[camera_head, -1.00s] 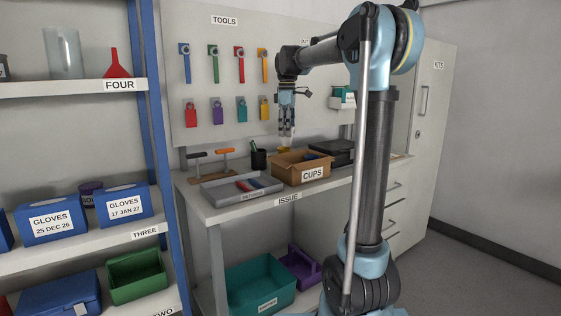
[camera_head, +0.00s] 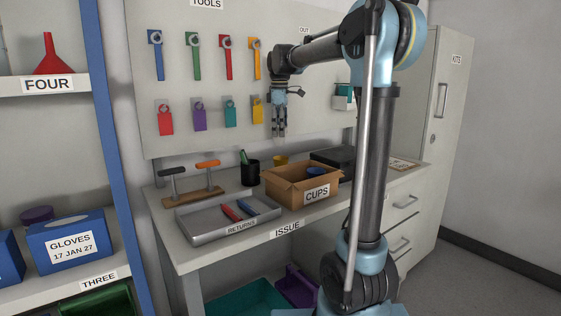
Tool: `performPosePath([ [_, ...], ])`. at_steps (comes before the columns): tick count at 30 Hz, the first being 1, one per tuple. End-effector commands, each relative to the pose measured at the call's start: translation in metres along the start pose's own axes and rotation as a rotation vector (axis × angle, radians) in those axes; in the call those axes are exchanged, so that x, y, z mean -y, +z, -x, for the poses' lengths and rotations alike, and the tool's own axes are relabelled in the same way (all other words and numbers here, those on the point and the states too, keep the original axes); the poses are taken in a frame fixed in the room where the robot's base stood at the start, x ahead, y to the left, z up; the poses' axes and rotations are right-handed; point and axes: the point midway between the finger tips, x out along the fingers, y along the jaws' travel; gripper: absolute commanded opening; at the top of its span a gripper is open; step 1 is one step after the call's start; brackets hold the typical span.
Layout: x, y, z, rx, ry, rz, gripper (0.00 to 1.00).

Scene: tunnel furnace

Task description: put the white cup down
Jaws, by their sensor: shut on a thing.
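My gripper (camera_head: 279,134) points down in front of the pale tool board, above the bench. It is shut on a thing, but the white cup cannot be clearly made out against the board. An open cardboard box (camera_head: 315,194) labelled CUPS stands on the bench (camera_head: 222,252) below and to the right of my gripper.
A grey RETURNS tray (camera_head: 202,238) with red and blue items lies left of the box. A dark pen pot (camera_head: 250,174) stands behind the tray. A tool stand (camera_head: 190,196) is at the left. A dark case (camera_head: 334,158) is behind the box. A narrow bench strip in front is clear.

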Motion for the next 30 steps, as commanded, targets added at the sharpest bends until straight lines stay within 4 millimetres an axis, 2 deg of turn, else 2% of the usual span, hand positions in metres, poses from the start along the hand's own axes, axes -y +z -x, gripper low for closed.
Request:
performPosePath([
  [4, -0.001, 0.004, -0.024, 0.000, 0.000, -0.006, 0.29],
  [13, -0.002, 0.007, -0.046, 0.000, 0.000, -0.010, 0.29],
  [20, -0.002, 0.008, -0.075, 0.000, 0.000, -0.012, 0.29],
  [30, -0.002, 0.008, -0.079, 0.000, 0.000, -0.012, 0.29],
])
